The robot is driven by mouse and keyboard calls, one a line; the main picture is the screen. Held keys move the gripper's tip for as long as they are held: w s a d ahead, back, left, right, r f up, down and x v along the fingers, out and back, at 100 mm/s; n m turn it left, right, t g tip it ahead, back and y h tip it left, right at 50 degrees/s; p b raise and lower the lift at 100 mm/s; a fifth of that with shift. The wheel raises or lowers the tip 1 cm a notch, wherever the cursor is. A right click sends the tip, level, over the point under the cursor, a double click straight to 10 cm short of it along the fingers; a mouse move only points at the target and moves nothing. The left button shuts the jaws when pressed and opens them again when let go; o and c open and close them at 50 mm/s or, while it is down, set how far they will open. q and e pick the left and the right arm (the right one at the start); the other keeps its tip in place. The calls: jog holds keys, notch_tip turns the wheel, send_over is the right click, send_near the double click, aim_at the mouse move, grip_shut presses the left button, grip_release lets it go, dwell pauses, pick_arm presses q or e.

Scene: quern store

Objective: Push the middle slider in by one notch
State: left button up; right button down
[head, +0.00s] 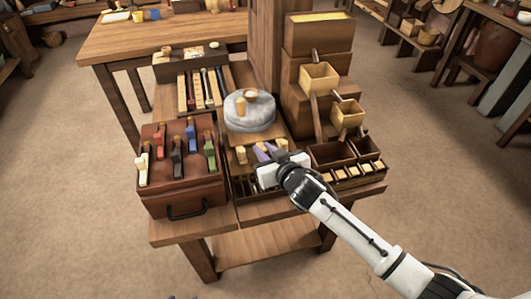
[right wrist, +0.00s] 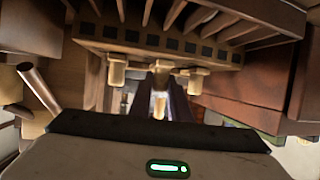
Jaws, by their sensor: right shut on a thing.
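A wooden rack holding three pale-knobbed sliders stands at the front middle of the table. In the head view the left slider (head: 241,154) and the right slider (head: 282,142) flank my right gripper (head: 267,150). In the right wrist view the rack's front (right wrist: 150,40) has a row of dark square holes, with the left slider (right wrist: 117,72) and right slider (right wrist: 196,80) below. The middle slider (right wrist: 160,105) is between my right gripper's fingers, which are shut on it. How deep it sits is hard to tell. My left gripper is not in view.
A red-brown box (head: 185,185) with several coloured levers stands at the left. A round grey stone (head: 249,118) sits behind the rack. Stepped wooden boxes (head: 318,60) and small compartments (head: 335,155) are at the right. Open floor surrounds the table.

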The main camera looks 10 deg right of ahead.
jog(key=shift+w, duration=0.75)
jog(key=c, duration=1.6)
grip_release()
jog(key=shift+c, duration=0.2)
jog(key=shift+s, duration=0.1)
jog(key=p+v, duration=0.2)
jog(key=v, duration=0.8)
jog(key=shift+r, duration=0.1)
